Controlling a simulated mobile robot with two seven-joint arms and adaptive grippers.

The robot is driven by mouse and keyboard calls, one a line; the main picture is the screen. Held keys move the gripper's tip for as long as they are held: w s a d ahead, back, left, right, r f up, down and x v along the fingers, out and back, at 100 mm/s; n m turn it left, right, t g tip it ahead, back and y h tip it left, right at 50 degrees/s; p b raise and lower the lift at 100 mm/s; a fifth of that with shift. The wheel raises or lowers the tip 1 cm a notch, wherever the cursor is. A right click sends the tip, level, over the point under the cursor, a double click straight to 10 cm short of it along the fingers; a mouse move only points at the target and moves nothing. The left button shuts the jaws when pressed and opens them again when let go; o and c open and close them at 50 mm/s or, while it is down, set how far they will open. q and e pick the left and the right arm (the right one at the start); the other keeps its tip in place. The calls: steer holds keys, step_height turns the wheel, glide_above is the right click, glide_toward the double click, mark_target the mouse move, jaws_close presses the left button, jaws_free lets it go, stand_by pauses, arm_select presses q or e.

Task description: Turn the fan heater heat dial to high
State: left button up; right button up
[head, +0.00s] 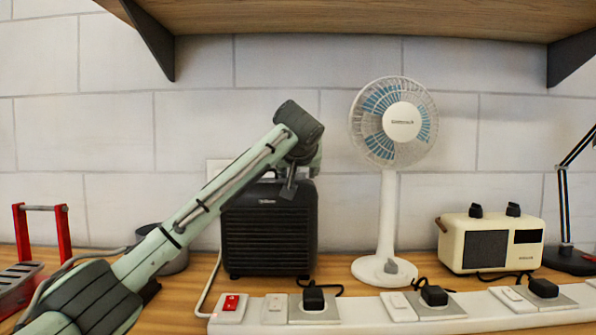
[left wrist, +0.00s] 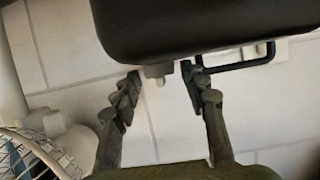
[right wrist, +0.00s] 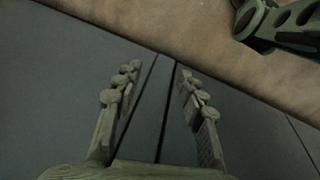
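The black fan heater (head: 268,238) stands on the bench against the tiled wall, its ribbed front facing me. My left gripper (head: 291,190) is at the heater's top, with its wrist bent down above it. In the left wrist view the heater body (left wrist: 205,25) fills the top. A small light knob (left wrist: 157,72) sticks out of it between the fingertips, and a darker one (left wrist: 187,69) is close to one finger. I cannot tell which is the heat dial, or its setting. The left gripper (left wrist: 160,82) is open. My right gripper (right wrist: 157,82) is open and empty, outside the head view.
A white fan (head: 388,215) stands right of the heater, and a cream radio (head: 490,243) farther right. A power strip (head: 262,311) with a red switch runs along the front. A red rack (head: 66,235) is at left. A wooden shelf (head: 360,18) hangs above.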

arm_select(q)
steer(key=c, duration=0.8)
